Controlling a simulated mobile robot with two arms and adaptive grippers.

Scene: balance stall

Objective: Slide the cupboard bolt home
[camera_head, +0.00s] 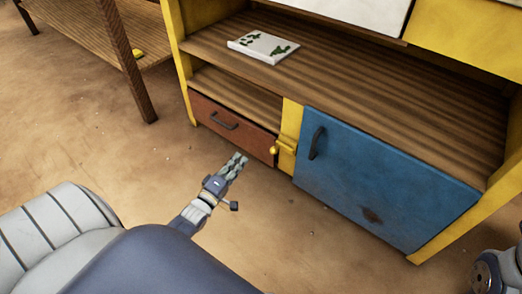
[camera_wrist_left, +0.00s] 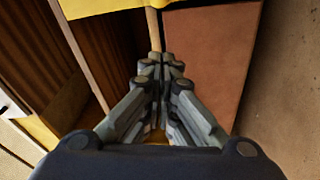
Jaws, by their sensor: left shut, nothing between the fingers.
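The cupboard's blue door (camera_head: 385,180) with a dark handle appears closed in the head view. The yellow bolt (camera_head: 287,147) with its round knob (camera_head: 272,150) sits on the yellow post between the red-brown drawer and the blue door. From here I cannot tell how far the bolt extends. My left gripper (camera_head: 238,160) is shut and empty, apart from the bolt, to its left and slightly lower in the picture. In the left wrist view the closed fingers (camera_wrist_left: 163,62) point at the cupboard front; the bolt cannot be made out there. My right gripper is not visible.
The red-brown drawer (camera_head: 232,124) with a dark handle also shows in the left wrist view (camera_wrist_left: 208,60). A white board with green marks (camera_head: 263,47) lies on the wooden shelf above. Bare sandy ground is free before the cupboard. A wooden table (camera_head: 85,35) stands at the upper left.

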